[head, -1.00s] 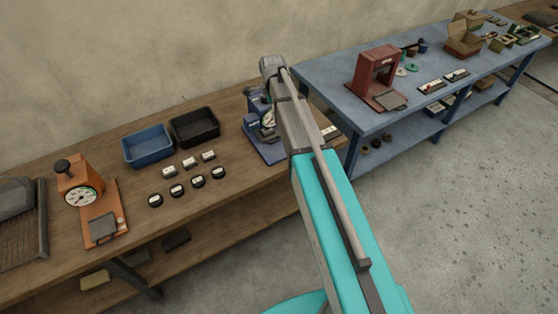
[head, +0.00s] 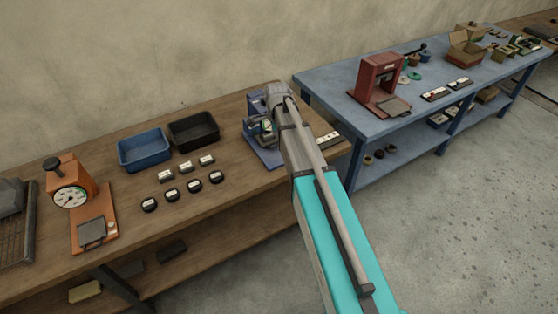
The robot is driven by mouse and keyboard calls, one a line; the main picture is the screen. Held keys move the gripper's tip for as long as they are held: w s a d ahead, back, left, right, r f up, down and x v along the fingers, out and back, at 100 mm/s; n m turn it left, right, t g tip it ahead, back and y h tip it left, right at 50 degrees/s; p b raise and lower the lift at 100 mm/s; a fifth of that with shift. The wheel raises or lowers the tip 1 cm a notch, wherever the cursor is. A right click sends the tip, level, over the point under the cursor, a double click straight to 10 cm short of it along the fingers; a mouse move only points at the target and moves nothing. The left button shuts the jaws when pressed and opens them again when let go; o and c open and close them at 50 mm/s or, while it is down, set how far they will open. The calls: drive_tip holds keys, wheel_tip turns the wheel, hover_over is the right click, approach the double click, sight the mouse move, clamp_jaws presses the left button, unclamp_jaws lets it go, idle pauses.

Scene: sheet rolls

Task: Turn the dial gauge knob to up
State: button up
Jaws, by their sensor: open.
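An orange dial gauge (head: 72,181) stands at the left end of the wooden bench, with a round white dial face (head: 70,197) and a black knob (head: 53,164) on top. A blue device (head: 257,106) stands at the bench's right end, and what looks like part of a dial shows on it. My arm hides much of this blue device, including any knob. The end of my arm is over and in front of it. My gripper's fingers do not show, so I cannot tell whether they touch the device.
A blue bin (head: 145,149) and a black bin (head: 194,131) sit at the back of the wooden bench. Several small gauges lie in front of them. A blue table (head: 330,88) to the right holds a red press (head: 377,84). Bare bench lies around the small gauges.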

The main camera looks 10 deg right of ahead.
drive_tip(key=s+f+n+b, duration=0.2)
drive_tip(key=s+f+b, duration=0.1)
drive_tip(key=f+b, duration=0.2)
drive_tip(key=shift+f+b, duration=0.4)
drive_tip(key=shift+f, duration=0.3)
idle(0.3)
drive_tip(key=s+n, duration=1.4)
drive_tip(key=s, duration=0.5)
drive_tip(key=shift+n, duration=0.3)
drive_tip(key=shift+d, duration=0.1)
idle(0.4)
